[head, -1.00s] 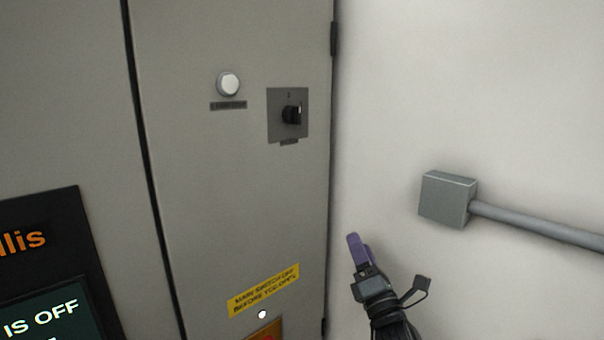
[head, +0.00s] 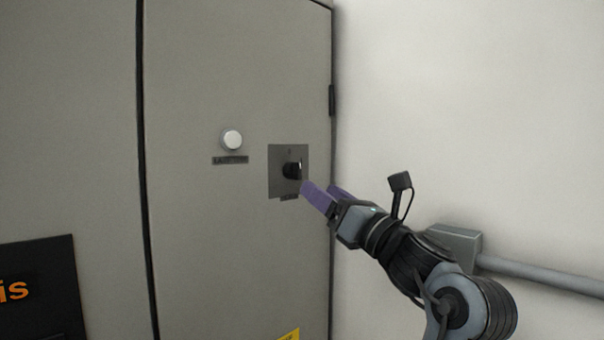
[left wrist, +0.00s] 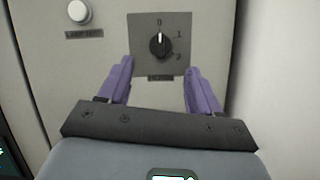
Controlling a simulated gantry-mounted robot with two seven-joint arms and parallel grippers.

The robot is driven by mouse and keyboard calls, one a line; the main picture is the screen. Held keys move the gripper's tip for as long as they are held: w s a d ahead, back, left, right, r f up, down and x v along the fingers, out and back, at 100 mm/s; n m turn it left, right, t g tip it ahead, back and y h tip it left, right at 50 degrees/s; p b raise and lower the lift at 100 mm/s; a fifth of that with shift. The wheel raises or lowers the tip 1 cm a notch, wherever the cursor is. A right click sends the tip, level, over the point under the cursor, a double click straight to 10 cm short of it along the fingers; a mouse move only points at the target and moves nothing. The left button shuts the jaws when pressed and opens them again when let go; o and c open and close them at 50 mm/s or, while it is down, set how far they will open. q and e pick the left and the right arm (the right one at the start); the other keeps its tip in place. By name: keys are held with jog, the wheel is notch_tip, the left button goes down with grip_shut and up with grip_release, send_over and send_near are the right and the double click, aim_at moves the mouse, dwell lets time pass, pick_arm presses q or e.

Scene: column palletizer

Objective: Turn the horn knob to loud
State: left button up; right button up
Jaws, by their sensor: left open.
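The black rotary knob (head: 292,170) sits on a grey square plate (head: 275,184) on the cabinet door. In the left wrist view the knob (left wrist: 160,45) has its white pointer straight up at the 0 mark; marks 1 and 2 lie to its right. The small label (left wrist: 160,78) under the plate is too blurred to read. My left gripper (head: 318,190) is open, its purple fingers just in front of the plate and slightly below the knob. In the left wrist view the fingers (left wrist: 158,68) stand apart on either side below the knob, empty. My right gripper is not in view.
A round white button (head: 232,139) with a dark label sits left of the plate. A grey wall box (head: 455,239) with a conduit (head: 540,275) is behind my arm. A black panel (head: 45,285) is at lower left. The door around the plate is mostly clear.

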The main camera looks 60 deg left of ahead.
aim_at(300, 175)
pick_arm(q)
jog(key=p+x, duration=0.2)
jog(key=x, duration=0.3)
jog(key=shift+a+r, duration=0.2)
jog(key=shift+x, duration=0.95)
jog(key=shift+f, duration=0.15)
jog(key=c, duration=1)
jog(key=shift+c, duration=0.2)
